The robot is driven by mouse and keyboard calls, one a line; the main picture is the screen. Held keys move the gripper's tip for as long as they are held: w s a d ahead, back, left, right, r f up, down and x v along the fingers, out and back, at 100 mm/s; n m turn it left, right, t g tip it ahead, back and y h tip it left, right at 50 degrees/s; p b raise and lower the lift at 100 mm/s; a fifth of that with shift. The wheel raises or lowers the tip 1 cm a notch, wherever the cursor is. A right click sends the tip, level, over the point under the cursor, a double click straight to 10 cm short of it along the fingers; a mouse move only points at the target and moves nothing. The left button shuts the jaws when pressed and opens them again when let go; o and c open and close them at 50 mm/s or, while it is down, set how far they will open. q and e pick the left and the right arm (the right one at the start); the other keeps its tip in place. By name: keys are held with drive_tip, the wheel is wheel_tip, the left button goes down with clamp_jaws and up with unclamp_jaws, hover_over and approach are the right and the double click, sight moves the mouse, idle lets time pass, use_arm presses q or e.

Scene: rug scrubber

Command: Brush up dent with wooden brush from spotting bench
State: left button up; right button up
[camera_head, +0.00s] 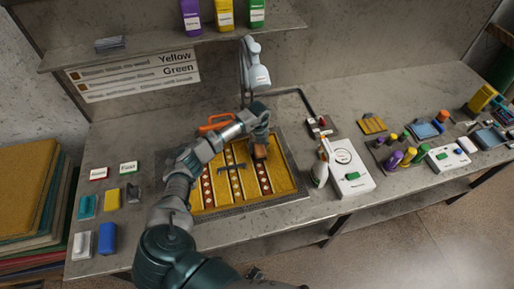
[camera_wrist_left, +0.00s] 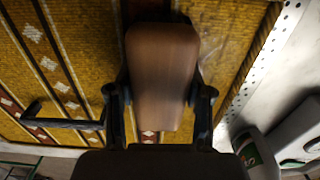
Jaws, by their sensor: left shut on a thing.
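My left gripper (camera_head: 260,142) is over the right part of a yellow rug (camera_head: 280,172) with brown patterned stripes. It is shut on the wooden brush (camera_wrist_left: 163,75), whose brown wooden back lies between the two fingers in the left wrist view. The brush also shows in the head view (camera_head: 260,152), small and partly covered by the gripper. Its bristles are hidden, and I cannot tell whether it touches the rug. I cannot make out a dent. My right gripper is not in view.
A dark bracket-like tool (camera_wrist_left: 65,122) lies on the rug left of the brush. A spray bottle (camera_head: 321,165) and a white device (camera_head: 348,175) stand right of the rug. An orange-handled tool (camera_head: 215,122) is behind it. Coloured blocks (camera_head: 107,238) sit at the left.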

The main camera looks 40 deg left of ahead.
use_arm(q)
drive_tip(key=shift+w+d+b, duration=0.4)
drive_tip(key=shift+w+d, duration=0.6)
drive_tip(key=shift+w, duration=0.15)
drive_tip(key=shift+w+d, duration=0.1)
drive_tip(key=shift+w+d+b, duration=0.3)
drive_tip(key=shift+w+d, duration=0.05)
drive_tip(key=shift+w, duration=0.15)
drive_tip(key=shift+s+a+p, duration=0.45)
drive_tip(key=shift+s, duration=0.05)
drive_tip(key=shift+s+a+f, duration=0.1)
drive_tip(key=shift+s+a, duration=0.05)
drive_tip(key=shift+s, duration=0.1)
drive_tip(key=shift+s+a, duration=0.1)
drive_tip(key=shift+s+a+p, duration=0.35)
drive_tip(key=shift+s+p, duration=0.15)
drive_tip(key=shift+p, duration=0.25)
drive_tip(key=shift+s+a+p, duration=0.55)
drive_tip(key=shift+s+a, duration=0.1)
